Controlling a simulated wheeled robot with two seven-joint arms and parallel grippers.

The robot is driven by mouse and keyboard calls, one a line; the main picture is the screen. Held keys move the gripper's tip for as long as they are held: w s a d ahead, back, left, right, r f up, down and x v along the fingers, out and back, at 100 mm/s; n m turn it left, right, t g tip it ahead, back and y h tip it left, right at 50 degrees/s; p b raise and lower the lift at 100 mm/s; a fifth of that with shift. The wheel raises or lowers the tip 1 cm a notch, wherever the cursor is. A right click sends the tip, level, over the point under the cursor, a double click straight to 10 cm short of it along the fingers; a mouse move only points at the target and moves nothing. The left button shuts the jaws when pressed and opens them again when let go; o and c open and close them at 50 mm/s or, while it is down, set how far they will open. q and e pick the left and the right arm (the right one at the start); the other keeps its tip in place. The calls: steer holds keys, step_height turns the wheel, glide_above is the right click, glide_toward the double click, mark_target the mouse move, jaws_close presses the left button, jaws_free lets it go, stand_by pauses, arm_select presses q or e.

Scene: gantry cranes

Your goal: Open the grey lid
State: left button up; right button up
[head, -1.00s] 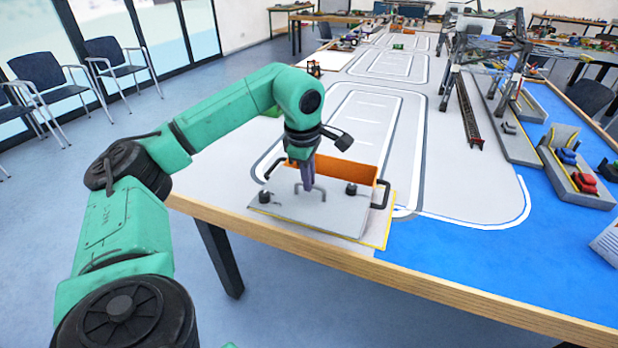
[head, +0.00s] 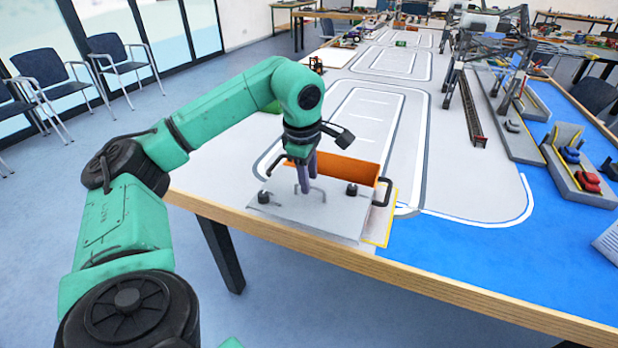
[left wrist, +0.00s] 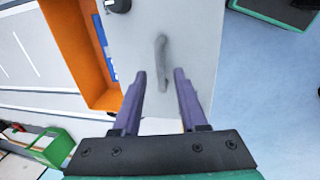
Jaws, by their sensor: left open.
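The grey lid (head: 277,208) is a flat plate near the table's front edge, with a grey bar handle (head: 318,190) in its middle and a black knob near each side. An orange container (head: 345,172) shows just behind it. My left gripper (head: 304,190) is open, pointing down over the lid at the handle. In the left wrist view, the lid (left wrist: 195,30) fills the middle and the handle (left wrist: 162,60) lies between and just ahead of the open fingertips (left wrist: 160,74). I cannot tell whether they touch it. My right gripper is out of view.
A black bracket handle (head: 383,192) stands at the right end, by a yellow-edged plate (head: 385,225). A crane model (head: 490,70) and rail (head: 472,110) stand farther back right. The grey roadway mat (head: 365,110) behind the container is mostly clear.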

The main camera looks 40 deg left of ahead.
arm_select(q)
step_height(320, 180, up, 7)
steer(key=s, duration=0.1)
step_height(320, 180, up, 7)
steer(key=p, duration=0.5)
glide_above(307, 203)
steer(key=s, duration=0.1)
steer(key=shift+s+d+f, duration=0.15)
steer(key=shift+s+f, duration=0.05)
steer(key=shift+w, duration=0.1)
